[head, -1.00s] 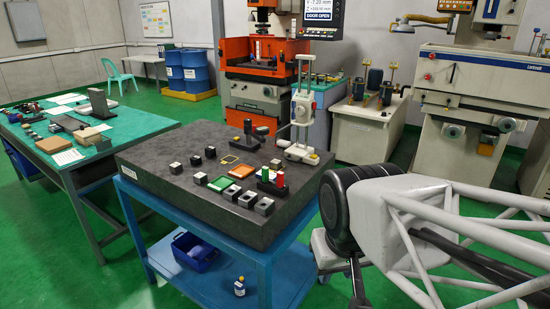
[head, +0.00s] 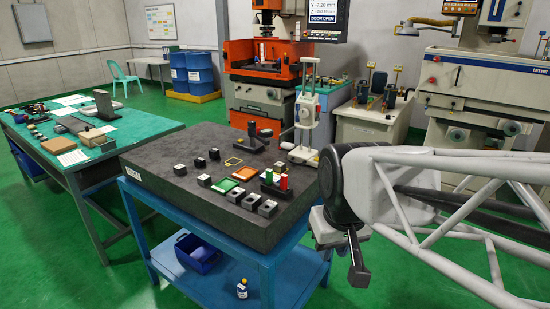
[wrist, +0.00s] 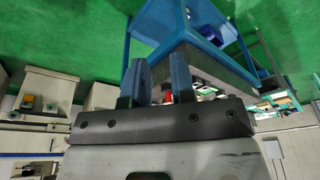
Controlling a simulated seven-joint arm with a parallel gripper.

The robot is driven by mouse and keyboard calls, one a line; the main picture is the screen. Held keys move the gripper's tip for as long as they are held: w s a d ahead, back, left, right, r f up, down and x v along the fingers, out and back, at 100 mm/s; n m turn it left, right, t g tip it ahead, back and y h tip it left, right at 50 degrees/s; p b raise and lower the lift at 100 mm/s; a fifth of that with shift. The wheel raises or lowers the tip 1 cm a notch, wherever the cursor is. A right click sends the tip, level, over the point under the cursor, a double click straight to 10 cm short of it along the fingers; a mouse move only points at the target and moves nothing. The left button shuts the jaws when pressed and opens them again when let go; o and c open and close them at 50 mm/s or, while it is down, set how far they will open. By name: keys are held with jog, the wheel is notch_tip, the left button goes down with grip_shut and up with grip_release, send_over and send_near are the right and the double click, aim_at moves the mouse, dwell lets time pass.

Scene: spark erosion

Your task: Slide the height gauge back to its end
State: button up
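The height gauge (head: 306,112) stands upright at the back right of the dark granite plate (head: 158,180), with a white base and a tall framed column. My gripper (head: 358,276) hangs to the right of the blue stand, in front of and lower than the gauge, well apart from it. In the wrist view its two fingers (wrist: 159,83) stand apart with nothing between them. I cannot make out the gauge clearly in the wrist view.
Small blocks, a green tray (head: 224,185), an orange tray (head: 239,172) and red and green cylinders (head: 275,181) sit on the plate near the gauge. A dark indicator stand (head: 252,138) is left of it. The plate's front left is clear.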

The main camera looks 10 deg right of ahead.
jog(key=w+d+n+y, duration=0.15)
jog(key=w+d, duration=0.25)
jog(key=w, duration=1.2)
jog(key=w+d+n, duration=0.3)
jog(key=w, duration=1.2)
jog(key=w+d+f+n, duration=0.1)
jog(key=w+d+f, duration=0.3)
jog(key=w, duration=0.4)
jog(key=w+d+f+n+y, duration=0.1)
jog(key=w+d+f, duration=0.4)
jog(key=w, duration=0.4)
jog(key=w+d+f+n, duration=0.2)
jog(key=w+d+f, duration=0.3)
jog(key=w, duration=0.4)
jog(key=shift+d+f+t, duration=0.15)
jog(key=shift+f+t, duration=0.1)
jog(key=shift+t, duration=0.05)
jog(key=shift+w+y, duration=0.15)
jog(key=shift+y, duration=0.1)
send_near(297, 159)
jog(key=a+f, duration=0.1)
jog(key=s+f, duration=0.1)
jog(key=f, duration=0.1)
jog(key=s+a+f, duration=0.1)
jog(key=shift+a+f, duration=0.2)
jog(key=shift+a, duration=0.1)
jog(key=shift+w+a+f, duration=0.2)
jog(key=shift+f, duration=0.05)
jog(key=shift+x, duration=1.25)
